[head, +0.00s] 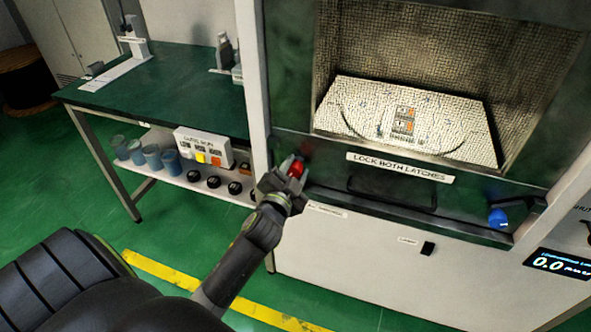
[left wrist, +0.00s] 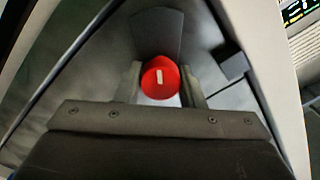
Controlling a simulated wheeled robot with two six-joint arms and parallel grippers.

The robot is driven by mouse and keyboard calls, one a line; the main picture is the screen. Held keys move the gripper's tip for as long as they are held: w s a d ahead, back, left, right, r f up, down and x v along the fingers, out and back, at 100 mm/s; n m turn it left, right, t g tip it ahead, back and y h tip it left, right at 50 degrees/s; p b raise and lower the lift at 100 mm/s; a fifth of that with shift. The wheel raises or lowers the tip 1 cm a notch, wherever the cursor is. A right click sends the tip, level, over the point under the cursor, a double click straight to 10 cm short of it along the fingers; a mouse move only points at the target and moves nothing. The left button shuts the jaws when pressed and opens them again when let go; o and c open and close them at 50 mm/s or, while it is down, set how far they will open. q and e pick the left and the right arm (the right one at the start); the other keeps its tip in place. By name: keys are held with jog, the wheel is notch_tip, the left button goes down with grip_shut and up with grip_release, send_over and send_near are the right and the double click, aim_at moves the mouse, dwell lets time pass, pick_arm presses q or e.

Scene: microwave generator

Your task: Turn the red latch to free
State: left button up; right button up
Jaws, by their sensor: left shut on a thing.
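The red latch (head: 296,169) is a round red knob at the lower left of the microwave generator's front. In the left wrist view the red latch (left wrist: 160,78) faces the camera with a short white mark on it, roughly upright in that picture. My left gripper (head: 290,170) is shut on the red latch, and in the left wrist view its fingers (left wrist: 166,88) stand on either side of the knob. The blue latch (head: 497,218) is at the lower right of the front. My right gripper does not show.
A sign reading "LOCK BOTH LATCHES" (head: 403,167) sits above a dark handle (head: 392,193). The chamber above holds a pale tray (head: 350,90). A green-topped bench (head: 180,85) stands at left, with a shelf of cups and a "CUTS" box. A display (head: 560,264) reads 0.0.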

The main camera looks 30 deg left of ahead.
pick_arm(q)
jog(key=shift+s+a+f, duration=0.1)
jog(key=shift+f, duration=0.3)
jog(key=o, duration=0.9)
jog(key=shift+c, duration=0.2)
jog(key=shift+o, duration=0.6)
jog(key=shift+r, duration=0.2)
jog(key=p+v, duration=0.1)
jog(key=v, duration=1.6)
jog(key=shift+s, duration=0.15)
